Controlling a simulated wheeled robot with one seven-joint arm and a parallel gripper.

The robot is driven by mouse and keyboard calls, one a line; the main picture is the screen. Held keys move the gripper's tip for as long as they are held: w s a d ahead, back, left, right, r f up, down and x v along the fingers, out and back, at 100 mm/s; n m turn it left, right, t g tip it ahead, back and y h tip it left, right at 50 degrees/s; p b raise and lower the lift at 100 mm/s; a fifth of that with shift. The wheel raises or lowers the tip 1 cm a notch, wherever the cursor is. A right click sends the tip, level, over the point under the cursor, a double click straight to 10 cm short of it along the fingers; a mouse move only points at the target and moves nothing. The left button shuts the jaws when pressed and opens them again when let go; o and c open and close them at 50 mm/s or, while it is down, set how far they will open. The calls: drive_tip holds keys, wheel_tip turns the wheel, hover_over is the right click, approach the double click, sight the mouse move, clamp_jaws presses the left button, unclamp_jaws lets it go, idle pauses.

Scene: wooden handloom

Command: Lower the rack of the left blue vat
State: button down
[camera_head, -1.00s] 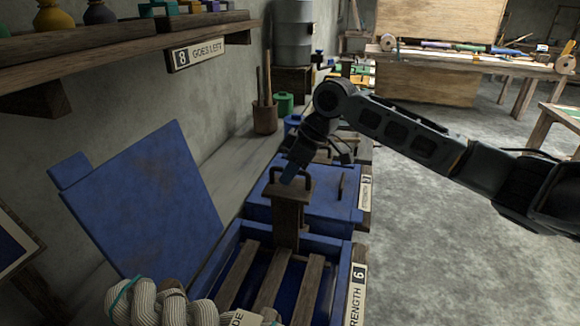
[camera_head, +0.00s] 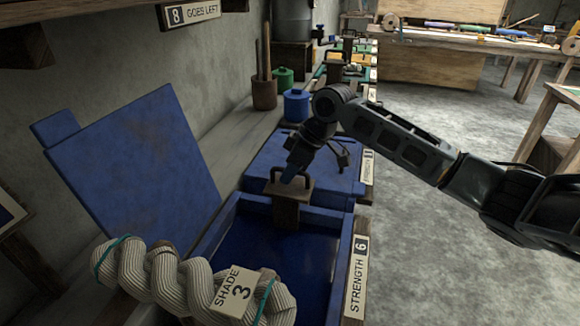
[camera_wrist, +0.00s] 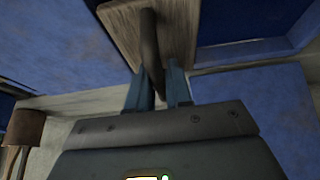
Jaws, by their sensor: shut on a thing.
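The near blue vat (camera_head: 348,240) stands open, its lid (camera_head: 130,180) tilted up against the wall side. It holds dark blue liquid (camera_head: 280,260). The rack's wooden upright (camera_head: 287,208) with a dark loop handle (camera_head: 305,172) stands at the vat's far end. The rack's slats do not show; they are hidden below the liquid. My gripper (camera_head: 287,180) is at the top of the upright, shut on the handle. In the wrist view my gripper (camera_wrist: 160,85) has its blue fingers closed on the dark handle bar (camera_wrist: 149,40) over the wooden top (camera_wrist: 118,22).
A grey skein (camera_head: 165,280) tagged "Shade 3" is in the foreground, partly before the vat. A "Strength 6" label (camera_head: 357,275) is on the vat's right edge. A closed blue vat (camera_head: 330,165) stands behind.

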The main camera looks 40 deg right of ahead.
sight(292, 185)
drive_tip(key=shift+f+b, duration=1.2)
drive_tip(key=shift+f, duration=1.65)
unclamp_jaws()
drive_tip(key=shift+r, duration=0.15)
wheel_tip(292, 185, up, 7)
drive_tip(key=p, duration=0.6)
